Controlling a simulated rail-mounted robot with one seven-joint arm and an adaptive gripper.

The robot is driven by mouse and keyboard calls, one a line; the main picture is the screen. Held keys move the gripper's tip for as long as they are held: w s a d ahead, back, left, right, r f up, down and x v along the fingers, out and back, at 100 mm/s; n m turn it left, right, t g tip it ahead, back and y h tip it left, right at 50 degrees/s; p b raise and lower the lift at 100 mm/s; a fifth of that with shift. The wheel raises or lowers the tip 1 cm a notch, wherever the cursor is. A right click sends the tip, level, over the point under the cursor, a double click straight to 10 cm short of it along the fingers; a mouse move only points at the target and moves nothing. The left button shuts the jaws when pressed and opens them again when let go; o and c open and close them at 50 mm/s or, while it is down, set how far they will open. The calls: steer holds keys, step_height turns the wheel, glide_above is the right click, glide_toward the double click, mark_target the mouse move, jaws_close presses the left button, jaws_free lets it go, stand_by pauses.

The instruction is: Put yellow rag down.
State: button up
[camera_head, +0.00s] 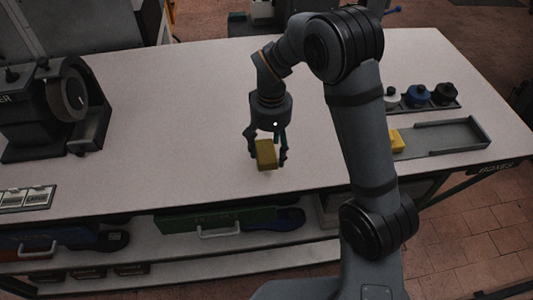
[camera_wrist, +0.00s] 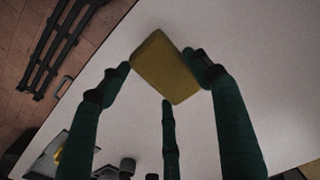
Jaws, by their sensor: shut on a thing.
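The yellow rag (camera_head: 266,154) is a folded, block-like piece between the fingers of my gripper (camera_head: 268,146), over the middle of the white table (camera_head: 190,100). In the wrist view the rag (camera_wrist: 165,67) is pinched at its sides by the dark green fingertips of my gripper (camera_wrist: 163,72), with the third finger below it. My gripper is shut on it. The white table top shows behind the rag. I cannot tell whether the rag touches the table.
A grey tray (camera_head: 470,147) lies at the right, with another yellow piece (camera_head: 397,141) partly hidden by my arm. Several capped bottles (camera_head: 417,96) stand behind it. A dark machine (camera_head: 60,110) stands at the left. The table around my gripper is clear. Bins (camera_head: 215,221) sit on a shelf below.

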mark_target(267, 150)
steer(key=shift+w+a+f, duration=0.3)
steer(key=shift+a+f, duration=0.1)
steer(key=shift+a, duration=0.15)
step_height(267, 150, down, 3)
steer(key=shift+d+f+p, duration=0.1)
steer(key=shift+p, duration=0.6)
steer(key=shift+f, duration=0.4)
steer(key=shift+f+b, duration=0.25)
steer(key=shift+b, duration=0.1)
steer(key=o, duration=1)
steer(key=shift+r, duration=0.1)
steer(key=shift+o, duration=0.6)
